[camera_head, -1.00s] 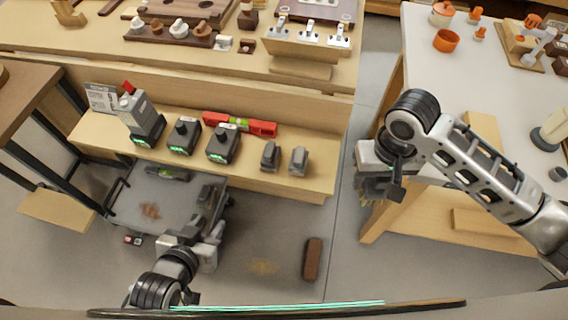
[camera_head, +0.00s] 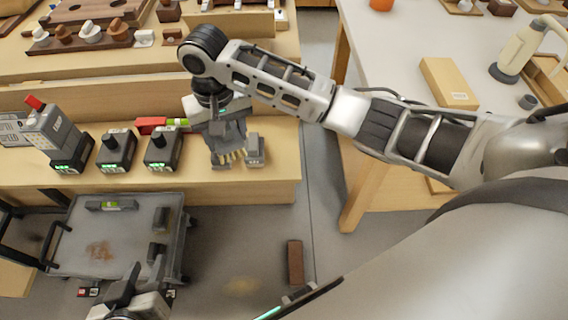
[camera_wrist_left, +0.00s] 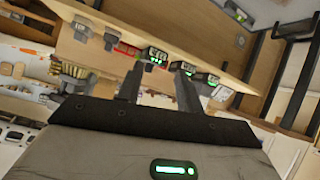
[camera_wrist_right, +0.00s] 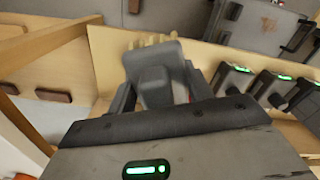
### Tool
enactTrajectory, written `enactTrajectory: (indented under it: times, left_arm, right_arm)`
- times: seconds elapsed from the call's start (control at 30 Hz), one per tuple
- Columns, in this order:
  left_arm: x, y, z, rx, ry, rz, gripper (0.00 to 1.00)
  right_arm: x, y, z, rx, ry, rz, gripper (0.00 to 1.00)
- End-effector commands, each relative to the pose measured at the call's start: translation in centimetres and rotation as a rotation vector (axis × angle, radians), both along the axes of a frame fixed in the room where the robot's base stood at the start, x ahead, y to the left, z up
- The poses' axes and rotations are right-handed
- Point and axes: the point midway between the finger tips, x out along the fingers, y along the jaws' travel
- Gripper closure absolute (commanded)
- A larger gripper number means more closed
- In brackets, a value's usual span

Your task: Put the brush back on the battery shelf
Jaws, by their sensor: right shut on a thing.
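The brush is grey with pale bristles (camera_head: 228,157); it also shows in the right wrist view (camera_wrist_right: 155,85). My right gripper (camera_head: 225,140) is shut on it, over the right part of the battery shelf (camera_head: 275,170). The brush is just left of a grey battery (camera_head: 255,150); I cannot tell whether it touches the shelf. It and the gripper hide part of the shelf there. My left gripper (camera_wrist_left: 157,85) is open and empty. In the head view it is low at the left, above the cart's near edge.
A grey cart (camera_head: 125,240) stands below the shelf. A brown block (camera_head: 295,262) lies on the floor. A white-topped table (camera_head: 400,60) is at the right.

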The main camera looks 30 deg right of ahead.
Motion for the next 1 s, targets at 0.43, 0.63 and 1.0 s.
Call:
enactTrajectory:
  times: [0.43,0.63,1.0]
  left_arm:
    - [0.0,-0.1,-0.4,-0.006,-0.007,-0.002,0.64]
    - [0.0,-0.1,-0.9,-0.004,-0.010,-0.002,0.64]
    - [0.1,-0.1,-0.7,-0.003,-0.022,-0.005,0.64]
  right_arm:
    - [0.4,-7.9,-3.8,-0.007,0.002,-0.006,0.71]
    - [0.5,-10.9,-6.9,-0.004,0.001,-0.002,0.71]
    - [0.4,-12.8,-9.2,-0.006,0.005,-0.002,0.82]
